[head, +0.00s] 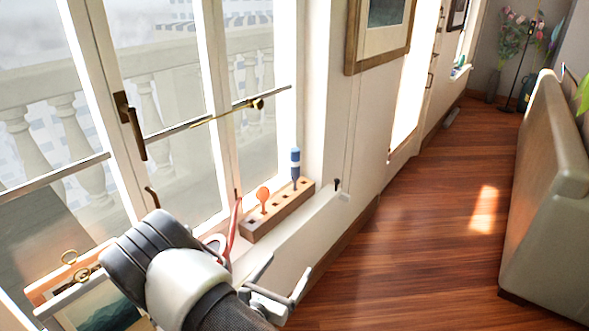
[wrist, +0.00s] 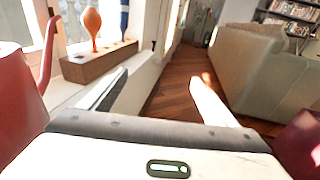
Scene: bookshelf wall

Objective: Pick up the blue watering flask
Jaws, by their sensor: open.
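The blue flask (head: 295,165) stands upright in a hole near the far end of a wooden block (head: 277,213) on the window sill. It has a lighter band near its top and a narrow lower end. In the wrist view the flask (wrist: 124,18) is at the top, left of centre, its top cut off by the frame edge. My gripper (head: 281,284) is open and empty, nearer than the block and apart from the flask. In the wrist view my gripper (wrist: 158,80) shows two spread fingers, with the flask beyond and left of them.
An orange bulb-shaped piece (head: 263,197) stands in the same block, close to the flask. A red curved thing (head: 232,232) is at the block's near end. The window handle (head: 130,124) is to the left. Wooden floor (head: 430,220) is clear between the sill and a sofa (head: 550,200).

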